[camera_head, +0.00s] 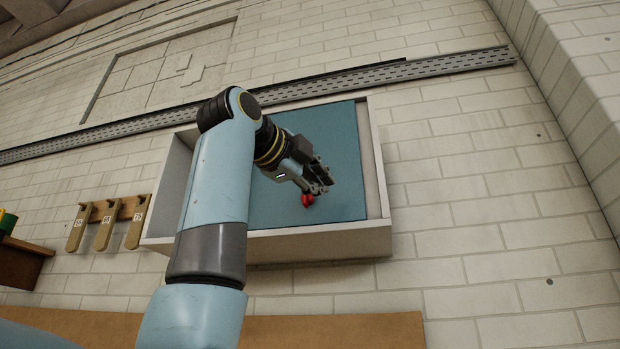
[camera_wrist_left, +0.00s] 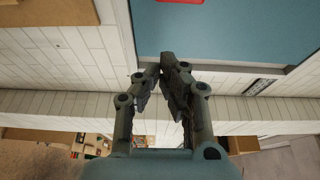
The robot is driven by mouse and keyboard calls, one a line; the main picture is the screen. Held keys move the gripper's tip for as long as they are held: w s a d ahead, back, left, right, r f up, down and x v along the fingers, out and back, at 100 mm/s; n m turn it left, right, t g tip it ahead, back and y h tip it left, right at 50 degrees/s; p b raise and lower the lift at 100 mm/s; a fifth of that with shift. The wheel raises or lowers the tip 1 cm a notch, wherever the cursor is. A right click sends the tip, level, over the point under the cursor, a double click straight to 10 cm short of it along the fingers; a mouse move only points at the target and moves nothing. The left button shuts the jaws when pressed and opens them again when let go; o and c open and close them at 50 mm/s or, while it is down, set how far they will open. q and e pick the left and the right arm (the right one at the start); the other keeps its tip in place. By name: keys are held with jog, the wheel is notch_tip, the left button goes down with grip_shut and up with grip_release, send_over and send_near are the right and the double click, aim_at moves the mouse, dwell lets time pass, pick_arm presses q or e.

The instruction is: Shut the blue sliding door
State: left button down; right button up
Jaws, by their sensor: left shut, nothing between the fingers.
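The blue sliding door (camera_head: 340,135) sits in a white box frame (camera_head: 330,243) on the brick wall. Its right edge is close to the frame's right side, with a narrow strip between. My left arm hides the door's left part. A red handle (camera_head: 307,200) is on the door's lower part, partly behind my left gripper (camera_head: 322,184). In the left wrist view the gripper (camera_wrist_left: 168,66) is shut and empty; the door (camera_wrist_left: 225,35) fills the top and the handle (camera_wrist_left: 180,2) is cut off at the top edge. Contact cannot be told. My right gripper is not in view.
A perforated metal rail (camera_head: 440,66) runs along the wall beyond the frame. A wooden rack with several hanging tags (camera_head: 105,224) is left of the frame. A brown board edge (camera_head: 340,330) lies below. The wall to the right is clear.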

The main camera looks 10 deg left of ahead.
aim_at(328, 205)
pick_arm(q)
jog(key=p+x, duration=0.1)
jog(key=x, duration=0.2)
jog(key=p+x, duration=0.1)
jog(key=x, duration=0.1)
jog(key=shift+w+d+r+p, duration=0.2)
jog(key=shift+w+r+p, duration=0.05)
jog(key=shift+w+p, duration=0.1)
jog(key=a, duration=0.1)
jog(key=a+p, duration=0.1)
jog(key=a, duration=0.1)
jog(key=shift+w+a+f+p, duration=0.15)
jog(key=shift+w+p, duration=0.05)
jog(key=shift+p, duration=0.1)
jog(key=shift+s+a, duration=0.1)
jog(key=shift+a, duration=0.4)
jog(key=shift+d+f, duration=0.1)
jog(key=shift+d, duration=0.1)
